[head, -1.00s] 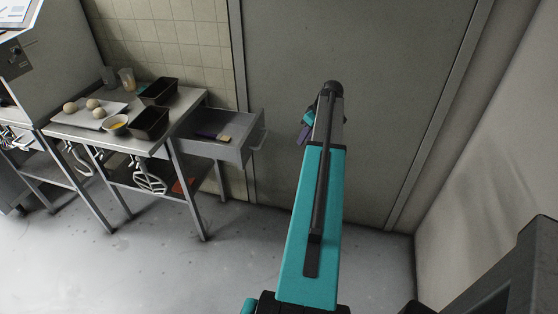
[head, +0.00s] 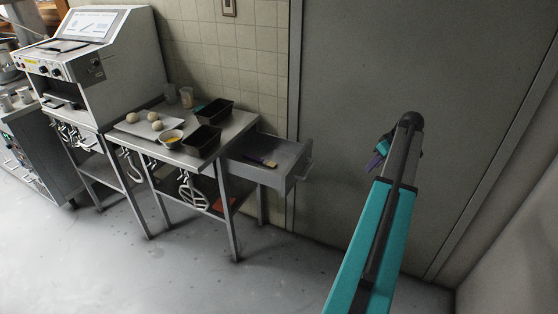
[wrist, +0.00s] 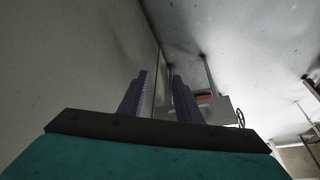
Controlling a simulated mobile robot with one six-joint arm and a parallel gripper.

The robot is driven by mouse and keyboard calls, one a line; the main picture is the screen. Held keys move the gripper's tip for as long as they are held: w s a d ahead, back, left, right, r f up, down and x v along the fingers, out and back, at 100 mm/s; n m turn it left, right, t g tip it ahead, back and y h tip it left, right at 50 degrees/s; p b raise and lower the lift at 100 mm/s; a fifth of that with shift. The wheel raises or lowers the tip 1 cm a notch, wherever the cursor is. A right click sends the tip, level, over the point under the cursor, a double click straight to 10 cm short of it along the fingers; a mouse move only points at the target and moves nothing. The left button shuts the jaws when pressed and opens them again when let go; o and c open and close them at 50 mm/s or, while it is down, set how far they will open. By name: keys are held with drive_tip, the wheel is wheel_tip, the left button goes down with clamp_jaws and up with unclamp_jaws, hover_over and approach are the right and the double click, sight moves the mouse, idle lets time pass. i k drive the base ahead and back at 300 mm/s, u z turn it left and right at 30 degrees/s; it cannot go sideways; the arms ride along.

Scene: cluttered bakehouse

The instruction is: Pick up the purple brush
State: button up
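The purple brush (head: 259,160) with pale bristles lies in the open grey drawer (head: 297,176) at the right end of the steel table. My gripper (head: 372,166) has purple fingers and is in the air to the right of the drawer, clear of it, in front of the grey door. In the wrist view my gripper (wrist: 159,74) is open, with an empty gap between its two fingers. The brush cannot be made out in the wrist view.
The steel table (head: 176,157) carries two dark loaf tins (head: 203,139), a yellow-filled bowl (head: 172,138) and a tray of dough balls (head: 131,125). Whisk-like tools (head: 194,192) hang below. A machine (head: 112,75) stands at left. The floor in front is clear.

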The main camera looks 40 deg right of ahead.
sight(267, 163)
drive_tip(key=z, duration=0.65)
drive_tip(key=i, duration=0.6)
drive_tip(key=u, duration=3.8)
drive_tip(key=i, duration=0.1)
drive_tip(key=z, duration=2.35)
